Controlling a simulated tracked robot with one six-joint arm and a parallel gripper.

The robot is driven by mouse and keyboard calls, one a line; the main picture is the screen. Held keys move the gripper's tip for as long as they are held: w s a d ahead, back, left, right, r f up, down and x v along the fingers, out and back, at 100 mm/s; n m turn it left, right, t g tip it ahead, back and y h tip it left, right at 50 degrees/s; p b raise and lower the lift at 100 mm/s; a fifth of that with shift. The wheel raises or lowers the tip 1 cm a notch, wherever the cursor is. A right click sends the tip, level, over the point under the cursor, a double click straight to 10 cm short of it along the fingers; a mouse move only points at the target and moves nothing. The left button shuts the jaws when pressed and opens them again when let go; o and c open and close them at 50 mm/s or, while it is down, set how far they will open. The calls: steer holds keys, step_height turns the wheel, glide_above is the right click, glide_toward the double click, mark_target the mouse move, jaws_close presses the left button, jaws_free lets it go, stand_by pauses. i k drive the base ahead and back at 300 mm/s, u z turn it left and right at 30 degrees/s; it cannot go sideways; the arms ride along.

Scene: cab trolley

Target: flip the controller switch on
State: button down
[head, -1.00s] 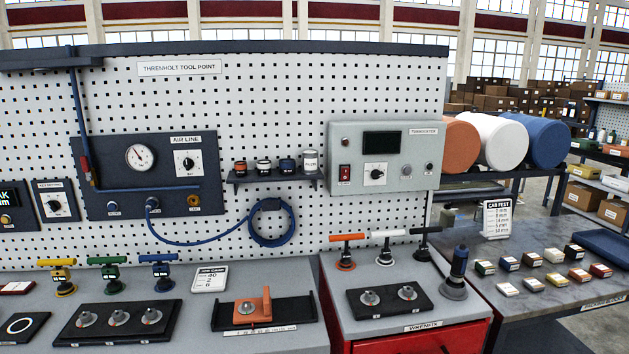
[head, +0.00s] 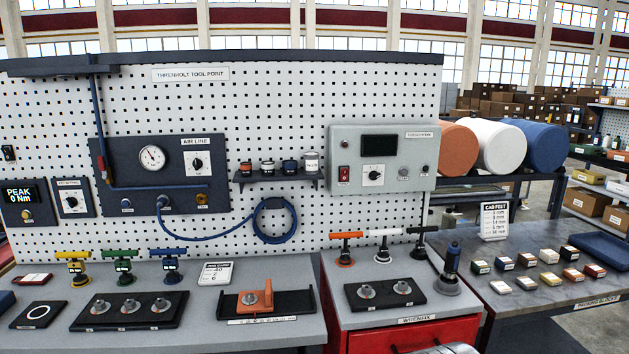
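The controller is a pale grey box (head: 405,150) on the right part of the pegboard, with a dark blank display (head: 380,145) at its top. Its red rocker switch (head: 344,174) sits at the lower left of the box face. A round knob (head: 375,174) on a white plate is to the right of the switch. Whether the switch is up or down is too small to tell. My gripper's fingers are not in view.
Handled tools (head: 346,248) and a black plate (head: 384,293) stand on the bench below the controller. A small shelf (head: 278,178) with several pots is left of it. Coloured rolls (head: 497,146) are to the right. The space in front of the controller is clear.

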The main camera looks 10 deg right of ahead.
mark_target(344, 172)
steer(key=u, duration=0.8)
steer(key=i, duration=1)
steer(key=u, duration=0.05)
